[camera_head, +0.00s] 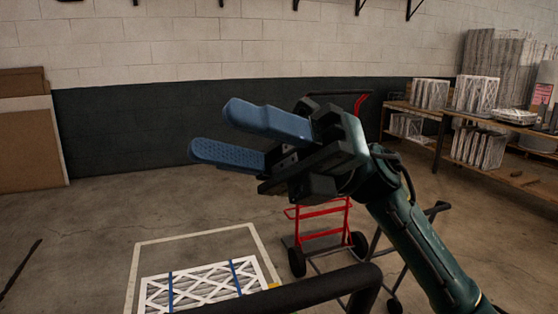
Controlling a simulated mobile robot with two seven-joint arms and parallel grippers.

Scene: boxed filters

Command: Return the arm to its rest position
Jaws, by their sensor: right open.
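My right gripper (230,137) is raised in the middle of the head view, its two blue fingers pointing left. The fingers stand apart with nothing between them. My right arm (425,240) comes up from the lower right. Below the gripper, a white-framed filter pack (208,284) with blue straps lies low in the picture, inside a pale outline on the floor. The gripper is well clear of it. My left gripper is not in view.
A red hand truck (322,215) stands behind my arm. A black bar (300,293) crosses the bottom, in front of the filter pack. Wooden shelves (505,178) with filters stand at the right. Brown boards (28,140) lean at the left wall. The left floor is mostly open.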

